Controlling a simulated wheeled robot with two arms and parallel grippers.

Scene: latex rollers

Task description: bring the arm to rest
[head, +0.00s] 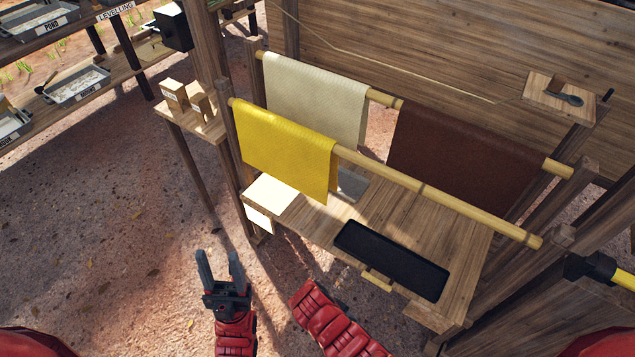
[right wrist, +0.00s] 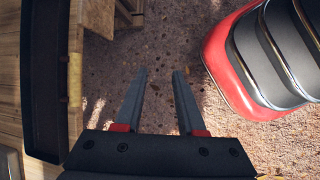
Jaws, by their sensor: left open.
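My left gripper (head: 220,256) is open and empty, low in the head view, with dirt ground beneath it. It stands apart from the wooden stand to its right. A second red arm part of mine shows beside it at the bottom edge, without clear fingers. In the right wrist view my right gripper (right wrist: 160,75) has its two fingers apart with nothing between them. Gritty ground lies below those fingers.
A wooden stand (head: 395,215) holds a black tray (head: 392,260). Yellow (head: 285,148), cream (head: 318,95) and brown (head: 455,155) sheets hang on poles above. The tray also shows at left in the right wrist view (right wrist: 42,75). Open ground (head: 100,240) lies left.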

